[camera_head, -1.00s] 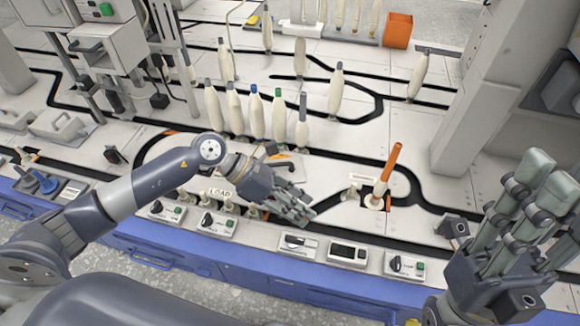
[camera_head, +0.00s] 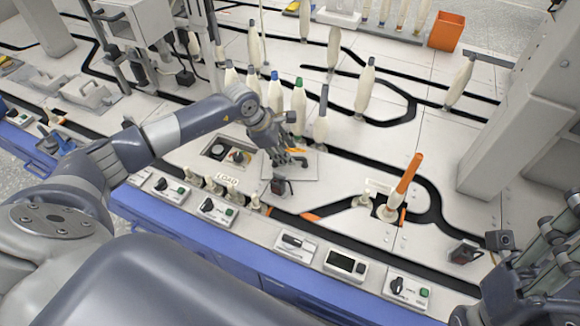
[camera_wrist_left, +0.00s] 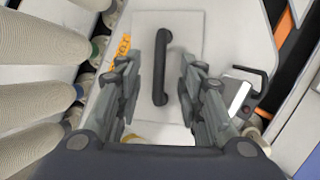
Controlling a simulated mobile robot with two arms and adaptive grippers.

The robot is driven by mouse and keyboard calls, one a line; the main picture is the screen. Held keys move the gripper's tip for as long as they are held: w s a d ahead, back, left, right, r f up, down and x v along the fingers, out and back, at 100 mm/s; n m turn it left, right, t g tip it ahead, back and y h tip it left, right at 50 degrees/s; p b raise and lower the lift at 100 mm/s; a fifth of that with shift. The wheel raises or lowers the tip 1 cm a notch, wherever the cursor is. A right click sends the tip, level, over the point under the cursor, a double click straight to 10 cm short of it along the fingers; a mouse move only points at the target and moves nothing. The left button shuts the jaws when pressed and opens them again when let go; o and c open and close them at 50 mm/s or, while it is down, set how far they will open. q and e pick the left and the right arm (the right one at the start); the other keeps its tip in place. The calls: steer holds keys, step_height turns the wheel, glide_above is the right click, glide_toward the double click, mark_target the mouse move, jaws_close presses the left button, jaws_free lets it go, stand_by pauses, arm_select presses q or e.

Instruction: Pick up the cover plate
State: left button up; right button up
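Several upright bobbins (camera_head: 298,105) stand just behind the left gripper, and they fill the left of the wrist view. A recess with round parts (camera_head: 228,153) lies left of the plate. An orange-topped peg (camera_head: 405,180) stands to the right. Control boxes (camera_head: 345,263) line the front edge.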

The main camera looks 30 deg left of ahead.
arm_select(q)
steer(key=b+x, duration=0.1)
steer(key=x, duration=0.2)
steer(key=shift+w+d+f, duration=0.1)
steer(key=shift+w+f, duration=0.05)
steer(key=shift+f, duration=0.15)
jaws_close()
steer(key=shift+r, duration=0.1)
steer(key=shift+r, duration=0.1)
